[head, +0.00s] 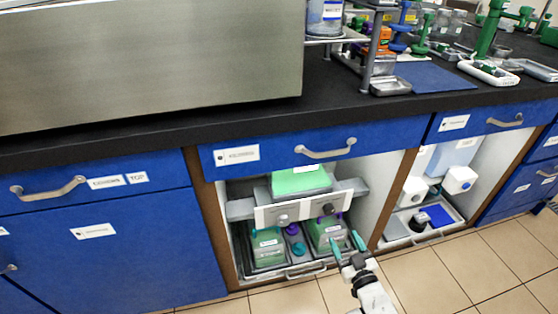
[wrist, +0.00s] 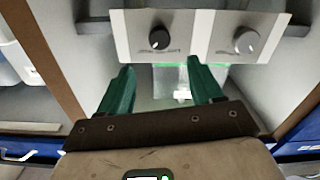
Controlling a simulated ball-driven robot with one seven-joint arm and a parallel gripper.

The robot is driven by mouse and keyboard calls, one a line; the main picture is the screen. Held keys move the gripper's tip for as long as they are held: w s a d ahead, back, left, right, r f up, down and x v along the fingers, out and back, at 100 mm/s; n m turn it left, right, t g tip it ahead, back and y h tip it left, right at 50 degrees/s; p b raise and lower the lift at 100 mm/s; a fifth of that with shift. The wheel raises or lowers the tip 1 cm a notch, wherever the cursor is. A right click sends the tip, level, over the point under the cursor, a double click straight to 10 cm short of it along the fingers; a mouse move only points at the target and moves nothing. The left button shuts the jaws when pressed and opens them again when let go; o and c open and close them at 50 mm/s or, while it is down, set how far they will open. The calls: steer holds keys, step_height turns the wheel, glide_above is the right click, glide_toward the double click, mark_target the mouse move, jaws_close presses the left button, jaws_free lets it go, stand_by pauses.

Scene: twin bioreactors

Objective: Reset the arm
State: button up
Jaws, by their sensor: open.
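My gripper (head: 347,247) is at the front of the open cabinet bay under the bench, low at its right side. Its two green fingers are spread apart with nothing between them. In the wrist view my gripper (wrist: 158,82) points into the bay, below a white panel (wrist: 200,34) with a black knob (wrist: 159,39) and a grey knob (wrist: 246,41). The same panel shows in the head view (head: 303,209), above two green-filled containers (head: 267,248) in trays. My gripper partly hides what lies behind it.
The bay has a wooden side post (head: 394,200) and a lower handle (head: 306,272) near my gripper. The right bay holds white-capped containers and a tray (head: 450,207). Blue drawers (head: 310,146) sit above. The tiled floor (head: 480,270) at right is clear.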

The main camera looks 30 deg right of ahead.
steer(key=s+a+f+g+y, duration=0.2)
steer(key=s+a+g, duration=0.6)
steer(key=s+g, duration=0.15)
steer(key=s+a+r+g+y, duration=0.1)
steer(key=s+a+r+g, duration=0.2)
steer(key=s, duration=0.5)
steer(key=s+a+r+g+y, duration=0.2)
steer(key=s+a+r+g, duration=0.15)
steer(key=s, duration=0.35)
step_height(320, 180, up, 28)
steer(key=p, duration=2.8)
steer(key=shift+r+n+p, duration=0.2)
steer(key=shift+n+p, duration=0.15)
steer(key=shift+n, duration=0.05)
steer(key=shift+f, duration=0.1)
